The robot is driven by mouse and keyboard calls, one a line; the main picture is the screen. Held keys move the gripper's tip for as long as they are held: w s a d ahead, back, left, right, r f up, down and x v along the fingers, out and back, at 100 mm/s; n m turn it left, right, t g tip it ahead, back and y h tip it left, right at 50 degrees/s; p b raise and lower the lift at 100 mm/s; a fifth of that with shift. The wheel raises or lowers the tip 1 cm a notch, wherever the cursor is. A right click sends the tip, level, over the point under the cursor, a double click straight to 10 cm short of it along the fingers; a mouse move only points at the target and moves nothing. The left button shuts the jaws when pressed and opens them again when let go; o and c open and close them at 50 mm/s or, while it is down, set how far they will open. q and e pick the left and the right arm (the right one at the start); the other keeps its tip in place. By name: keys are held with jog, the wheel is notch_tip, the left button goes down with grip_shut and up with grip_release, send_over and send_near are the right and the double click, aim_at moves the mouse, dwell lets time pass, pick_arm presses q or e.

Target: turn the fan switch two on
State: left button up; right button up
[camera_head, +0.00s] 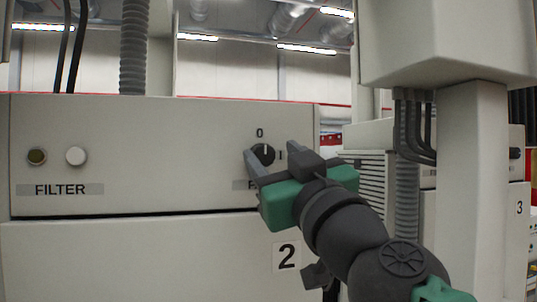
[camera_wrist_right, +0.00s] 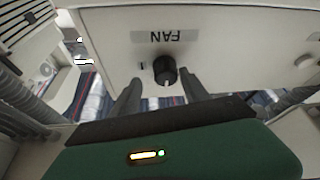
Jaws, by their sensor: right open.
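The fan switch is a round black knob (camera_head: 263,155) on the light grey panel marked 2. Its white pointer line points up at the 0, and an I mark is to its right. My right gripper (camera_head: 271,150) is open in front of the panel, its two fingers on either side of the knob and apart from it in the picture. In the right wrist view, which is upside down, the knob (camera_wrist_right: 165,70) shows below the FAN label (camera_wrist_right: 165,36), between the gripper fingers (camera_wrist_right: 158,78). Contact cannot be told. My left gripper is not in view.
Two round FILTER buttons, one dark (camera_head: 37,156) and one white (camera_head: 76,156), are on the left of the same panel. A large grey box (camera_head: 440,45) and post (camera_head: 470,190) stand at the right. Grey corrugated hoses (camera_head: 407,200) run beside the post.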

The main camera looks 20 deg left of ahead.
jog(key=shift+d+f, duration=0.1)
jog(key=shift+f, duration=0.05)
jog(key=shift+c, duration=0.7)
jog(key=shift+s+a, duration=0.4)
jog(key=shift+a, duration=0.3)
jog(key=c, duration=1)
jog(key=shift+w+d, duration=0.2)
grip_shut()
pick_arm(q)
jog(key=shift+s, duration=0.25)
pick_arm(e)
jog(key=shift+f, duration=0.1)
